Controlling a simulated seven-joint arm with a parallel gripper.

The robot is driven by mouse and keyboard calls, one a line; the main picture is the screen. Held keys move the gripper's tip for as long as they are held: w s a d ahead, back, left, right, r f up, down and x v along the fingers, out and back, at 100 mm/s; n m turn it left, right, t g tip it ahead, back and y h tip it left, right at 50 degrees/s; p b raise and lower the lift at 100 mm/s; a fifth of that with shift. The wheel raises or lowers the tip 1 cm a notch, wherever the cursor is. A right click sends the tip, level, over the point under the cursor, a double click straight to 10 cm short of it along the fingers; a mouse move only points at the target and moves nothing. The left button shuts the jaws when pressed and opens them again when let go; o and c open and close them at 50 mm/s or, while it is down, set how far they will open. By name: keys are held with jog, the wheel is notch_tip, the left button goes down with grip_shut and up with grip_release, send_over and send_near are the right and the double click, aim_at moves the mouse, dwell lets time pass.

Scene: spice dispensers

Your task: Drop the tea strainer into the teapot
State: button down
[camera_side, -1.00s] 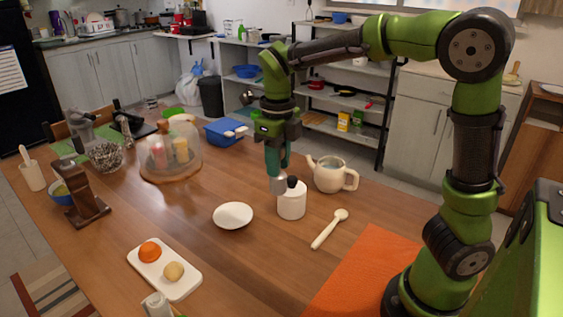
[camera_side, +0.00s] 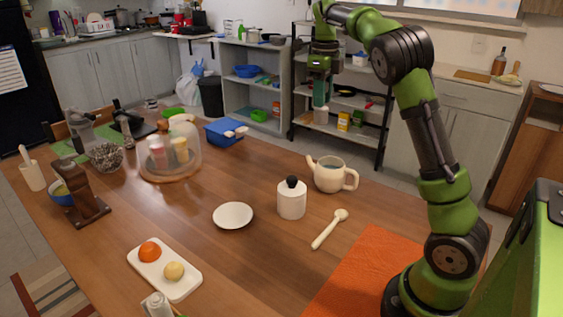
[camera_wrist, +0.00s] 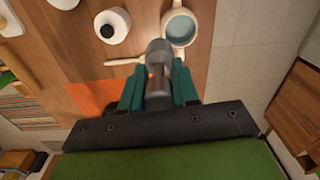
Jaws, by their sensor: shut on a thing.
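The teapot (camera_side: 331,180) is cream-coloured, open at the top, and stands on the table with its handle to the right. Pale liquid or a pale inside shows through its opening in the wrist view, where the teapot (camera_wrist: 168,29) lies just beyond the fingertips. My gripper (camera_side: 321,97) is raised high, above the teapot's level and near the back edge of the table. It is shut on the tea strainer (camera_side: 321,115), a small grey cylinder pointing down. In the wrist view the strainer (camera_wrist: 158,52) sits between the teal fingers (camera_wrist: 158,84).
A glass dome (camera_side: 170,150) and a blue box (camera_side: 225,133) are farther left. An orange mat (camera_side: 355,270) lies at front right.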

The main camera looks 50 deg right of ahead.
jog(key=s+d, duration=0.2)
jog(key=d, duration=0.5)
notch_tip(320, 180, down, 12)
jog(key=shift+w, duration=0.1)
jog(key=c, duration=0.8)
grip_release()
jog(key=shift+o, duration=0.2)
notch_tip(320, 180, up, 17)
